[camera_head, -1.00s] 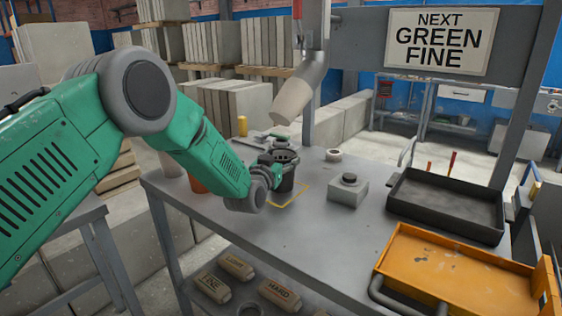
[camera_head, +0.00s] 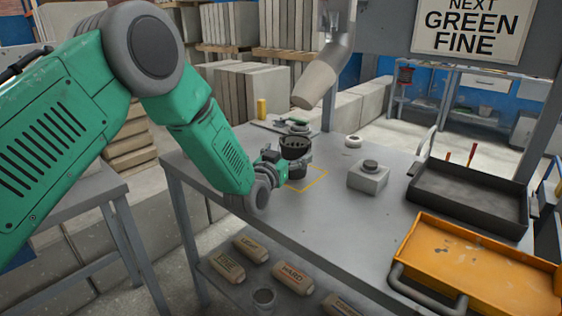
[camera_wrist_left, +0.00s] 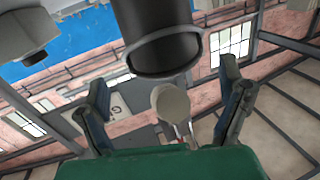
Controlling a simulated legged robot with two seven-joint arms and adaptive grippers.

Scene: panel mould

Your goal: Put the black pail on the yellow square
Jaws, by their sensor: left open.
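The black pail (camera_head: 295,146) stands upright on the grey table, at the back left of the yellow square outline (camera_head: 318,184). Its lower part overlaps the outline in the head view; whether its base is wholly inside cannot be told. My left gripper (camera_head: 283,162) is open beside the pail's near left side, partly covering its lower part. In the left wrist view, which is upside down, the pail (camera_wrist_left: 163,45) shows at the top with its rim toward the open left gripper (camera_wrist_left: 165,100). No clear contact shows. My right gripper is out of view.
A grey button box (camera_head: 368,177) stands right of the square. A black tray (camera_head: 470,200) and an orange tray (camera_head: 480,268) lie farther right. A pale spout (camera_head: 315,85) hangs above the table behind the pail. Labelled bags (camera_head: 292,278) lie on the shelf below.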

